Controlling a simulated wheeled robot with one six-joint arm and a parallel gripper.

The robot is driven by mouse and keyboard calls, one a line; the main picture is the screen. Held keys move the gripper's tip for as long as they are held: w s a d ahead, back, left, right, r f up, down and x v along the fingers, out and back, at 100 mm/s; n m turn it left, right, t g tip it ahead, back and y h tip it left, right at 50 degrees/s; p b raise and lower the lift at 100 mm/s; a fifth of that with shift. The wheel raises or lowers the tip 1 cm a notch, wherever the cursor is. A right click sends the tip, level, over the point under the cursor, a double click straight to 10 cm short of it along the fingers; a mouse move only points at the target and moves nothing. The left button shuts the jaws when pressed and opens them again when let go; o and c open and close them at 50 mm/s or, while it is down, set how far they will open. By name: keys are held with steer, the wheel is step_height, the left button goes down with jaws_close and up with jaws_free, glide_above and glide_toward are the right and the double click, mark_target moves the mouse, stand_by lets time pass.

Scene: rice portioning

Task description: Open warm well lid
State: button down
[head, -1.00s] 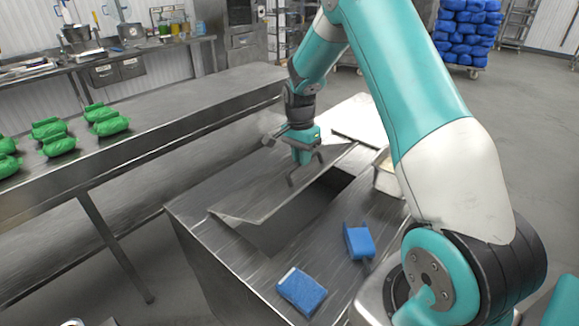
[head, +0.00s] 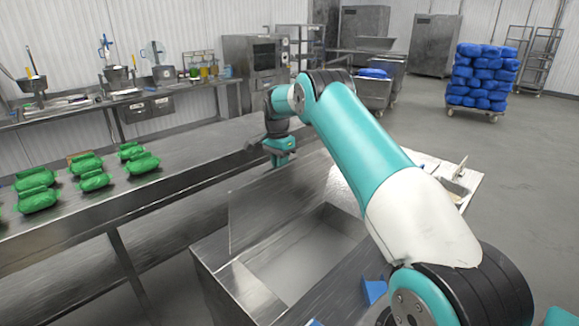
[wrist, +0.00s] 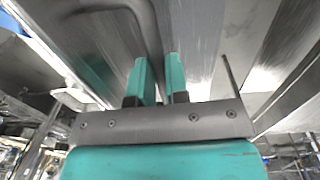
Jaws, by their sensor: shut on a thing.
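The warm well lid (head: 275,205) is a flat steel panel, tilted up steeply along the left side of the well in the head view. The warm well (head: 237,283) is a steel counter unit, and its rectangular opening shows a pale grey inside. My gripper (head: 283,160) is at the upper edge of the raised lid, partly hidden by my arm. In the wrist view my gripper's teal fingers (wrist: 158,80) are shut on the lid's bent grey bar handle (wrist: 146,22), which runs down between them. The lid's underside is not clear to see.
A long steel table (head: 185,170) with several green bags (head: 93,181) stands close on the left. A blue object (head: 374,291) sits at the well's front right, partly hidden by my arm. A cart of blue bags (head: 482,75) stands far back on open floor.

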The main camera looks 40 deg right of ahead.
steer(key=shift+w+a+f+p, duration=0.1)
steer(key=shift+w+f+p, duration=0.15)
steer(key=shift+w, duration=0.5)
steer(key=shift+w+a+f+p, duration=0.15)
steer(key=shift+w+f, duration=0.1)
steer(key=shift+w, duration=0.45)
steer(key=c, duration=1.1)
jaws_free()
steer(key=shift+w, duration=0.1)
steer(key=r+p, duration=0.3)
steer(key=r, duration=0.1)
steer(key=r+p, duration=0.3)
steer(key=r, duration=0.1)
steer(key=r+p, duration=0.3)
steer(key=r, duration=0.1)
steer(key=shift+w+r+p, duration=0.1)
steer(key=shift+w+p, duration=0.3)
steer(key=shift+d, duration=0.1)
